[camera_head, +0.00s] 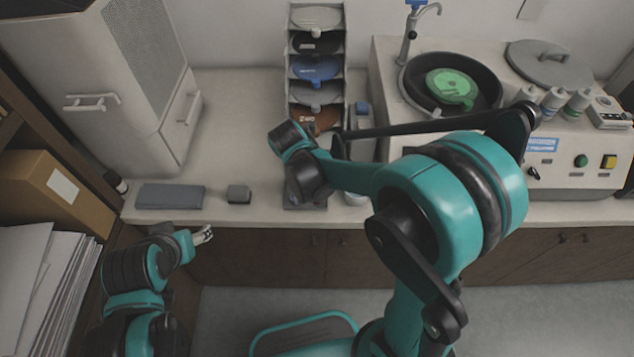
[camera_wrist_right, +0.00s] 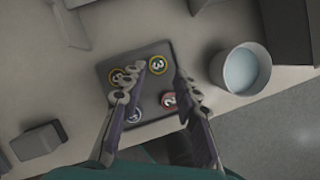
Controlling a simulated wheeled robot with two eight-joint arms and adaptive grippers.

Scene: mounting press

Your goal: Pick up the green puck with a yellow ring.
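In the right wrist view several small numbered pucks lie on a dark square tray (camera_wrist_right: 150,108). One puck with a yellow ring (camera_wrist_right: 158,65) sits near the tray's top edge; its body looks dark greenish. A second puck with a yellow-orange ring (camera_wrist_right: 117,76) is partly covered by the left-hand finger. A puck with a red ring (camera_wrist_right: 168,100) lies lower. My right gripper (camera_wrist_right: 158,60) is open and empty above the tray, with the pucks between or beside its fingers. In the head view my right arm hides the pucks. My left gripper (camera_head: 203,235) hangs in front of the counter, away from the tray.
A white cup of pale liquid (camera_wrist_right: 241,69) stands right of the tray in the wrist view. A grey block (camera_wrist_right: 38,140) lies left of it. In the head view a rack of discs (camera_head: 316,70) stands behind, and a polishing machine (camera_head: 450,85) is at the right.

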